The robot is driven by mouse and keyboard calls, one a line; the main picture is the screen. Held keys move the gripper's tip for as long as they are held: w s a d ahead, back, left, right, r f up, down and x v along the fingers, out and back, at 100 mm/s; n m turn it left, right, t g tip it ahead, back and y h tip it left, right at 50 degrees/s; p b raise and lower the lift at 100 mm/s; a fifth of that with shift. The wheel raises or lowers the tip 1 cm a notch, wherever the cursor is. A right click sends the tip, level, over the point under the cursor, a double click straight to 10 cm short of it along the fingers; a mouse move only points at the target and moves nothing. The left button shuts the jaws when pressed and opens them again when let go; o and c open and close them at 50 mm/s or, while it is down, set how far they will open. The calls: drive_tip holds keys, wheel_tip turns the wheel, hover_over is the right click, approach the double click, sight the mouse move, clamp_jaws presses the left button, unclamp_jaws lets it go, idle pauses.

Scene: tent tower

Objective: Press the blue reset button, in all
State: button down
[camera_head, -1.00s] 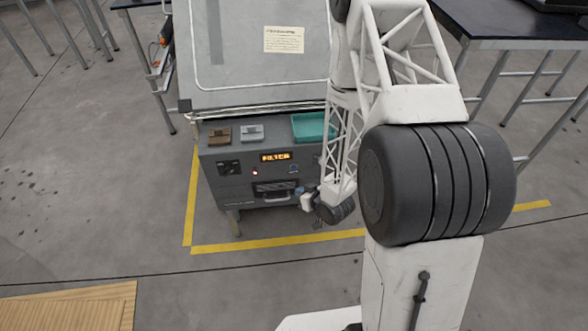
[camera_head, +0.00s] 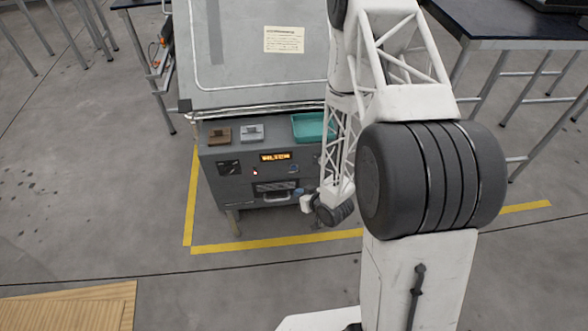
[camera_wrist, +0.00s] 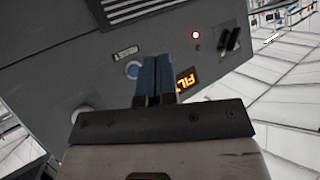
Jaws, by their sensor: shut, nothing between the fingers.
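The blue button (camera_wrist: 133,70) is a small round button on the grey machine's front panel, with a pale rim and a white label just above it in the wrist view. In the head view the blue button (camera_head: 293,168) shows small, right of the lit display. My gripper (camera_wrist: 157,61) is shut and empty. Its blue fingers appear just right of the button in the wrist view and leave most of it visible. I cannot tell how far the tips are from the panel. In the head view my gripper (camera_head: 299,191) is small, just below the button.
The orange display (camera_wrist: 187,80), a red light (camera_wrist: 196,35) and a dark switch block (camera_wrist: 230,40) share the panel. A teal tray (camera_head: 311,128) stands on the machine's ledge. Dark tables flank the machine.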

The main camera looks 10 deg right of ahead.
drive_tip(key=w, duration=0.7)
drive_tip(key=shift+w, duration=0.35)
drive_tip(key=shift+w, duration=0.9)
idle(3.0)
drive_tip(key=shift+s, duration=0.9)
drive_tip(key=shift+s, duration=0.1)
idle(0.3)
drive_tip(key=shift+s, duration=2.4)
drive_tip(key=shift+r, duration=0.15)
